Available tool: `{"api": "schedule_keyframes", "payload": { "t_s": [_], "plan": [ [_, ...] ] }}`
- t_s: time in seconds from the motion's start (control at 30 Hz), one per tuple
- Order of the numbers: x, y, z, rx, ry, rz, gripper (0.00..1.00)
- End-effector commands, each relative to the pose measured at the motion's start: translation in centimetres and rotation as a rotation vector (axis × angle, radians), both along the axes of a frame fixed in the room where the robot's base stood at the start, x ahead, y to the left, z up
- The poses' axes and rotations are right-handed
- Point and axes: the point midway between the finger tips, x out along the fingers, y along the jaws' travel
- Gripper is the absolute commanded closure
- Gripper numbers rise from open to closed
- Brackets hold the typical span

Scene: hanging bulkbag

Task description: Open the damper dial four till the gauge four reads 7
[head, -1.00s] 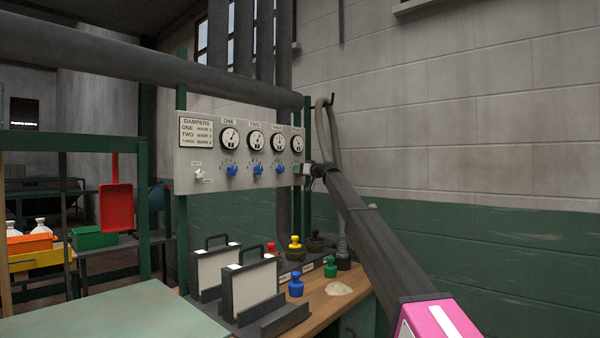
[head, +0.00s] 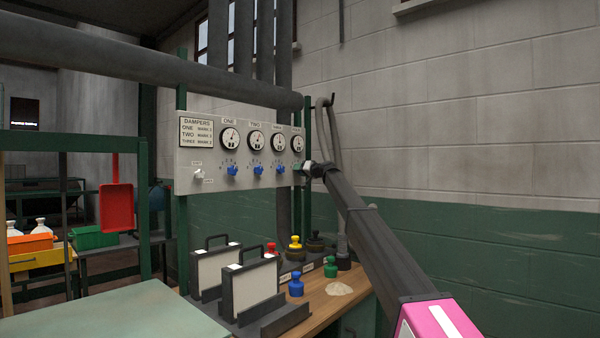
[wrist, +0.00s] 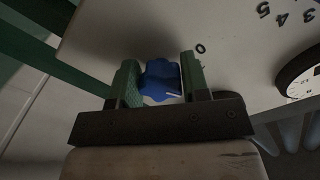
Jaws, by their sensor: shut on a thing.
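In the wrist view a blue dial (wrist: 160,80) with a white pointer line sits between the two green fingers of my gripper (wrist: 158,84), which is shut on it. Printed numbers 0, 3, 4 and 5 show on the panel beside it. In the head view my gripper (head: 304,168) is at the panel's right end, below the rightmost gauge (head: 298,143), and hides this dial. That gauge's needle is too small to read surely. In the wrist view only the gauge's edge (wrist: 303,80) shows.
The white panel (head: 212,150) carries three more gauges above blue dials (head: 232,170), a small white switch (head: 198,174) and a dampers notice (head: 196,132). Below, the bench (head: 330,308) holds coloured knobbed pieces and two framed white boards. A green post (head: 308,120) and hose stand close right.

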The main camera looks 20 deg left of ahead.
Motion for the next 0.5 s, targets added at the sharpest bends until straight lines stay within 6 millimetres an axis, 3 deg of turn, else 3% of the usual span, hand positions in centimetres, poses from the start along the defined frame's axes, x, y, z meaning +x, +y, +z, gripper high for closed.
{"api": "schedule_keyframes", "payload": {
  "t_s": [0.5],
  "plan": [
    [-0.03, -0.02, 0.05, 0.044, 0.107, 0.000, 0.81]
  ]
}}
